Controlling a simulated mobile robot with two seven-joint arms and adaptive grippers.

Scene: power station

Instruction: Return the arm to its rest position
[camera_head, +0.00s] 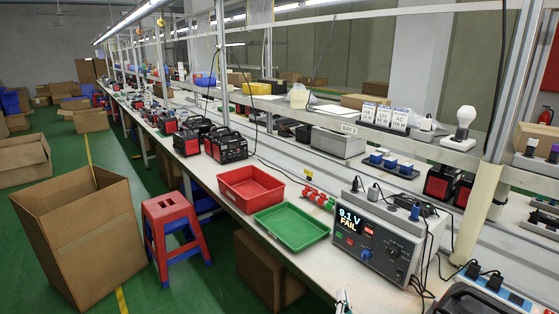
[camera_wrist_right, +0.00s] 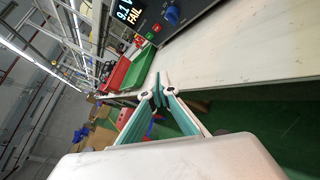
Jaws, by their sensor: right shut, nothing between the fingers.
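My right gripper (camera_head: 343,303) shows only as a small tip at the bottom edge of the head view, by the front edge of the workbench (camera_head: 300,268). In the right wrist view my right gripper (camera_wrist_right: 160,92) is shut and empty, its green-lined fingers meeting at the tips. It is apart from the bench and the things on it. Most of my right arm is out of view. My left arm and gripper are not in view.
The tester (camera_head: 376,240) reading "9.1 V FAIL" stands on the bench, right of the green tray (camera_head: 291,228) and red tray (camera_head: 250,188). Black-and-red power stations (camera_head: 226,147) stand farther back. A red stool (camera_head: 173,232) and cardboard box (camera_head: 82,240) stand on the floor left.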

